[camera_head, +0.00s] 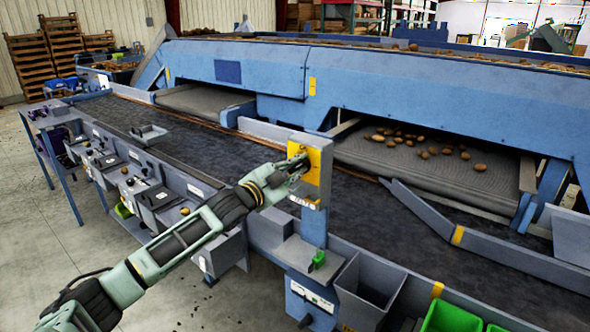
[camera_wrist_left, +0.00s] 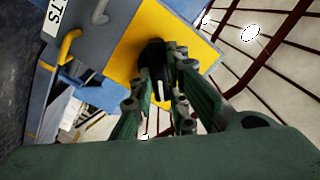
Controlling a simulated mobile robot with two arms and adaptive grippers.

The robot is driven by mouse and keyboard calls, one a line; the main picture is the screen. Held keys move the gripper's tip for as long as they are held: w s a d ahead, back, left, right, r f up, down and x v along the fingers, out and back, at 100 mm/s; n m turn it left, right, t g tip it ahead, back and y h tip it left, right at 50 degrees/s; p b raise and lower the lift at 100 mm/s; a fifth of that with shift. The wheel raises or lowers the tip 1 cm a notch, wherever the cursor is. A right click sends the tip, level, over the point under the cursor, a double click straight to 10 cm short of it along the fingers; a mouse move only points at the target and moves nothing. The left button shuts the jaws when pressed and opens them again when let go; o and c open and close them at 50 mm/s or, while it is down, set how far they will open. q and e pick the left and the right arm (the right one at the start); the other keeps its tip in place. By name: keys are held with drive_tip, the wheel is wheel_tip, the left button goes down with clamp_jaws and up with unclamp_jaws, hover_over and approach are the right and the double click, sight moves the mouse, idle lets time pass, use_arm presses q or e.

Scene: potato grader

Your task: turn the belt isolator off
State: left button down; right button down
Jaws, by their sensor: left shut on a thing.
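The belt isolator is a grey box with a yellow plate (camera_head: 314,178) on a blue post beside the dark belt. A black rotary handle (camera_wrist_left: 155,60) sits on the yellow plate in the left wrist view. My left gripper (camera_head: 300,168) reaches the plate from the left and is shut on the handle. In the left wrist view the fingers of my left gripper (camera_wrist_left: 164,75) stand on both sides of the handle. The fingers hide part of the handle in the head view, and I cannot read its setting. My right gripper is not in view.
The dark belt (camera_head: 370,215) runs behind the post, under a blue machine frame (camera_head: 420,95). Potatoes (camera_head: 420,150) lie on a grey conveyor behind. A grey bin (camera_head: 365,290) and a green bin (camera_head: 450,318) stand at the front. Open floor (camera_head: 50,270) lies to the left.

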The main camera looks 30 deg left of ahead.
use_arm(q)
drive_tip(key=m, duration=0.4)
drive_tip(key=shift+f+m, duration=0.15)
drive_tip(key=shift+m, duration=0.15)
drive_tip(key=shift+d+f+m, duration=0.1)
drive_tip(key=shift+f+m, duration=0.05)
drive_tip(key=shift+m, duration=1.75)
drive_tip(key=c, duration=1.7)
unclamp_jaws()
drive_tip(key=shift+s, duration=0.1)
drive_tip(key=shift+s+a, duration=0.15)
drive_tip(key=shift+s, duration=1.8)
drive_tip(key=shift+s+a, duration=0.2)
drive_tip(key=shift+s, duration=1.8)
drive_tip(key=shift+s+a, duration=0.15)
drive_tip(key=shift+s, duration=1.8)
